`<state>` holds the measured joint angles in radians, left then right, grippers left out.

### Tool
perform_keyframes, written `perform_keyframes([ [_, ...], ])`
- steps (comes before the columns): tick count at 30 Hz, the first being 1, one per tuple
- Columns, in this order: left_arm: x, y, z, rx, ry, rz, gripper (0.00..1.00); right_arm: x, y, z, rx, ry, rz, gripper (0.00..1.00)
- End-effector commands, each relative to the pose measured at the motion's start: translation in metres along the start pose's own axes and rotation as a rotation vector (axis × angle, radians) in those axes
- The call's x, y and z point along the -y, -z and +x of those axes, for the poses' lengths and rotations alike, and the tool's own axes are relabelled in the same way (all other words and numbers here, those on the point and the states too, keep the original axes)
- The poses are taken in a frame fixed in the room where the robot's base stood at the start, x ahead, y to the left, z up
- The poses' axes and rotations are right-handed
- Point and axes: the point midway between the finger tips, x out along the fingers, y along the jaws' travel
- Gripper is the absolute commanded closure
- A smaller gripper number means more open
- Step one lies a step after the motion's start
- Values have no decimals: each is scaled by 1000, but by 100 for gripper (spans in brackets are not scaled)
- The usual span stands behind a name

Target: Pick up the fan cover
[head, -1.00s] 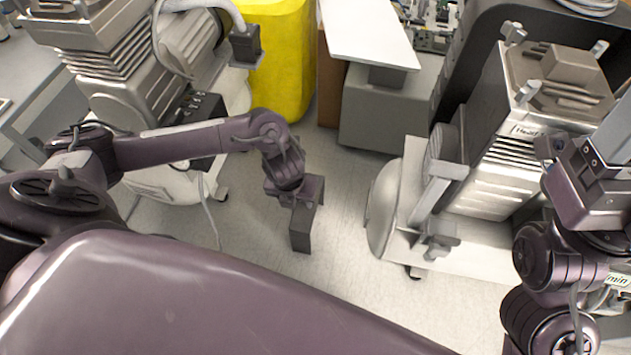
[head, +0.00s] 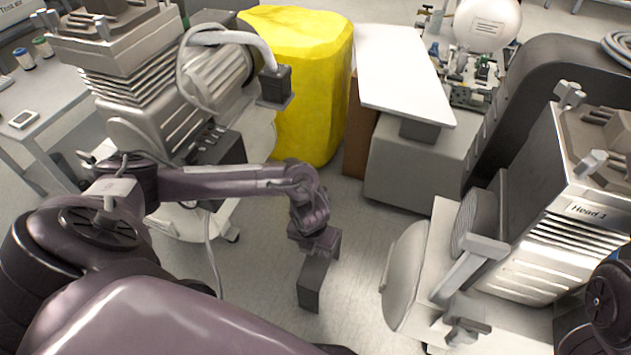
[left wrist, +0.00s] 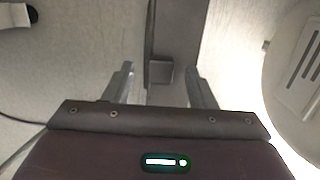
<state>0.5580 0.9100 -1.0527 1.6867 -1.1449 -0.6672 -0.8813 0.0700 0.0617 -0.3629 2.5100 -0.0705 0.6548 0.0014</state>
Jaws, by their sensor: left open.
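A round, dark grey ribbed disc (head: 476,222) on the side of the right compressor, marked "Head 1" (head: 550,220), looks like the fan cover, but I cannot be sure. A grey bar stands partly in front of it. My left gripper (head: 312,285) hangs over the floor, left of that compressor and clear of the disc. In the left wrist view my left gripper (left wrist: 160,88) is open, its two fingers apart. A grey upright part with a small square block (left wrist: 160,70) shows between and beyond them; I see no contact. My right gripper is out of view.
Another compressor (head: 165,110) with a white hose stands at the left. A yellow covered bin (head: 310,85), a grey cabinet (head: 415,175) with a white top and a black curved casing (head: 545,75) stand behind. Light floor (head: 355,240) is open around my left gripper.

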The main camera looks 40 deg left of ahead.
Motion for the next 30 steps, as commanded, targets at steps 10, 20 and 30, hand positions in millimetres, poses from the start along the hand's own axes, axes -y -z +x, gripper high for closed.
perform_keyframes([
  [10,0,0,2,0,0,0,57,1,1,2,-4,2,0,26],
  [20,0,0,2,0,0,0,100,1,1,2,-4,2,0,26],
  [30,0,-1,2,2,1,-1,100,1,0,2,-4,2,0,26],
])
